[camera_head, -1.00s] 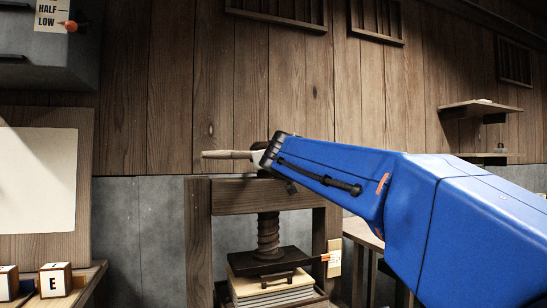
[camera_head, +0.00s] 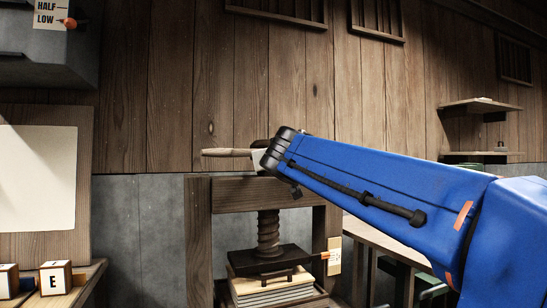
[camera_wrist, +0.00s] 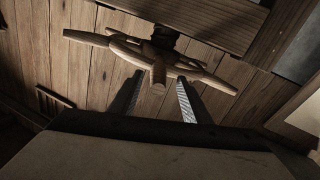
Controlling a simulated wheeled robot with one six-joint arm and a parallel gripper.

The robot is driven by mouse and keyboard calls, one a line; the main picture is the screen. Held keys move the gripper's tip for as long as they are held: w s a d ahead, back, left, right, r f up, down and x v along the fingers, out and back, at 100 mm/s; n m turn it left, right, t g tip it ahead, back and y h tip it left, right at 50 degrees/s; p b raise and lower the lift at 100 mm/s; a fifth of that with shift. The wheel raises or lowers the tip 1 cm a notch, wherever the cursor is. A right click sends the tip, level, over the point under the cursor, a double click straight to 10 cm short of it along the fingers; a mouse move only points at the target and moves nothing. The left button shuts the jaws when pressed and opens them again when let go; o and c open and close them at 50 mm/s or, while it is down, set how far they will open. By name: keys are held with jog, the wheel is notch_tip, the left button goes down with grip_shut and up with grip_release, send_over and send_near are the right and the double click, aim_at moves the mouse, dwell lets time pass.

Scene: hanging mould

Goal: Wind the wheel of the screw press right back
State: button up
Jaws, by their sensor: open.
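The screw press stands at the centre of the head view, with a wooden frame (camera_head: 263,189), a dark threaded screw (camera_head: 268,235) and a dark pressing plate (camera_head: 268,261) over a stack of pale sheets (camera_head: 272,288). One wooden handle of its wheel (camera_head: 228,153) sticks out left above the frame; my arm hides most of the rest. In the wrist view the wooden wheel (camera_wrist: 120,43) shows several handles. One handle (camera_wrist: 158,76) points toward the camera. My gripper (camera_wrist: 157,92) is open, its two fingers on either side of that handle, apparently not touching it.
A tag with an orange pointer (camera_head: 333,257) is on the press's right post. A board with a pale sheet (camera_head: 38,180) and letter blocks (camera_head: 54,279) are at left. Wall shelves (camera_head: 480,107) and a table (camera_head: 385,240) are at right.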

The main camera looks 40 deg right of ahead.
jog(key=v, duration=1)
jog(key=shift+s, duration=0.2)
jog(key=shift+a+f, duration=0.15)
